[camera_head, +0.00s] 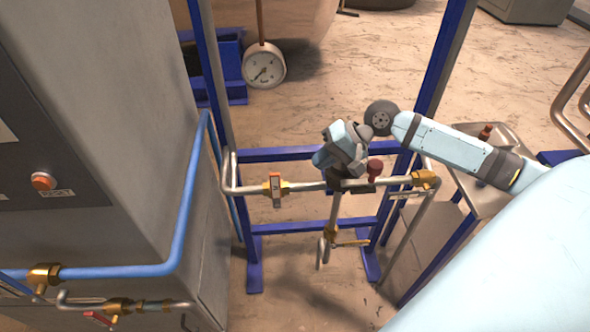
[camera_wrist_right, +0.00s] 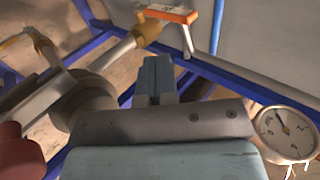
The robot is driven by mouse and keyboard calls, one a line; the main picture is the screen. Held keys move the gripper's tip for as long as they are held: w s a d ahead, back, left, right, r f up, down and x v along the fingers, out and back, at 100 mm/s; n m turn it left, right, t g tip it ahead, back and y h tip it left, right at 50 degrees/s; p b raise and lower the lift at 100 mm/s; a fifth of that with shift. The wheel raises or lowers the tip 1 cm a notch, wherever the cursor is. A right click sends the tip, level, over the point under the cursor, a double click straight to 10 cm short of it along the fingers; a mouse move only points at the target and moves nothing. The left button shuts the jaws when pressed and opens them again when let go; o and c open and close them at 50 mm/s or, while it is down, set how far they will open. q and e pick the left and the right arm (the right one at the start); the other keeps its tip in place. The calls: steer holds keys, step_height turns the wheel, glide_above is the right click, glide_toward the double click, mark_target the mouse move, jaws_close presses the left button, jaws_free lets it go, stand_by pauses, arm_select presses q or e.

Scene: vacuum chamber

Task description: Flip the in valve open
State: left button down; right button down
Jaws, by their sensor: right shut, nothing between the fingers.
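A silvery pipe (camera_head: 305,187) runs across a blue frame. On its left part sits a brass valve with an orange labelled handle (camera_head: 275,190); the handle also shows at the top of the right wrist view (camera_wrist_right: 168,15). I cannot read which valve is the in valve. A brass valve (camera_head: 425,179) sits at the pipe's right end, and one with a yellow handle (camera_head: 350,243) on the lower branch. My right gripper (camera_head: 336,178) is above the pipe, right of the orange handle and apart from it. Its fingers (camera_wrist_right: 156,80) are shut and empty. My left gripper is not in view.
A dark red knob (camera_head: 375,170) stands on the pipe close to my right gripper. A round gauge (camera_head: 264,66) hangs behind. A grey cabinet (camera_head: 120,120) with a blue pipe (camera_head: 180,230) fills the left. Blue posts (camera_head: 440,75) flank the pipework.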

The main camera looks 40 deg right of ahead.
glide_toward(276, 191)
steer(key=x, duration=0.5)
steer(key=shift+w+d+f, duration=0.15)
steer(key=shift+w+d, duration=0.05)
